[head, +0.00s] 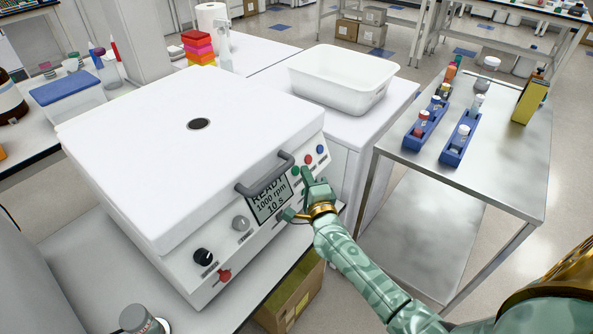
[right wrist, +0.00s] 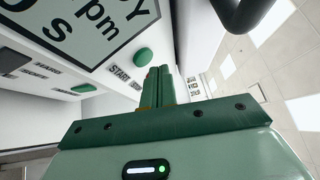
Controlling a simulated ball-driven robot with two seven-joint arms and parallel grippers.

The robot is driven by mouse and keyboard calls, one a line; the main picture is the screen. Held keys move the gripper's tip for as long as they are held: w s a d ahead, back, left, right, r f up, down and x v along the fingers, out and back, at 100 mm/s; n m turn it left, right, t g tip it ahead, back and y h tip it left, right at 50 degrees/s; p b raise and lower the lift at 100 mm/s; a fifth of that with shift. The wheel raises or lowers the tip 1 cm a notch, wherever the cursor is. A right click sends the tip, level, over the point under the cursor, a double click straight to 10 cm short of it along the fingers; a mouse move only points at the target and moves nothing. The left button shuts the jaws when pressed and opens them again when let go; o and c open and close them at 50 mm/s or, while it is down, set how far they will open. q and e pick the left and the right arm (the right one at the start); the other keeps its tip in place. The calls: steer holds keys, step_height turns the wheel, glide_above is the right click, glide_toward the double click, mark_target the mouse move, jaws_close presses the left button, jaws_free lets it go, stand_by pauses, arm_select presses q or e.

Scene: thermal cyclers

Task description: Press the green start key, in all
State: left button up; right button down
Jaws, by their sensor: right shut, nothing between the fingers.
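The white machine (head: 190,140) has a sloped front panel with a display (head: 270,200) reading READY, 1000 rpm, 10 s. A round green key (head: 296,171) is by the display's upper right corner. In the right wrist view the green key (right wrist: 143,55) is beside the label START, and another green button (right wrist: 83,88) is at the left. My right gripper (head: 307,175) is shut and empty, close to the panel beside the green key. Its fingers (right wrist: 160,85) show together near the START label; I cannot tell whether they touch the panel. My left gripper is not in view.
A curved grey handle (head: 266,175) juts out above the display. Red (head: 308,158) and blue (head: 320,149) buttons, two knobs and a red switch (head: 224,275) are on the panel. A white tub (head: 345,80) and a steel cart (head: 500,165) with blue tube racks are to the right.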

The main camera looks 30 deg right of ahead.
stand_by(0.4)
steer(key=shift+w+a+f, duration=0.15)
steer(key=shift+w+f, duration=0.05)
steer(key=shift+w, duration=0.15)
steer(key=shift+w+a+f+b, duration=0.15)
steer(key=shift+w+b, duration=0.15)
steer(key=shift+b, duration=0.05)
stand_by(0.6)
steer(key=shift+s, duration=0.1)
steer(key=shift+s+d+r+p, duration=0.25)
steer(key=shift+s+r+p, duration=0.1)
steer(key=shift+s+p, duration=0.25)
steer(key=s+p, duration=0.1)
steer(key=s+d+r+p, duration=0.1)
steer(key=s+r+p, duration=0.1)
steer(key=s, duration=0.1)
steer(key=shift+s+d, duration=0.1)
steer(key=shift+d, duration=0.3)
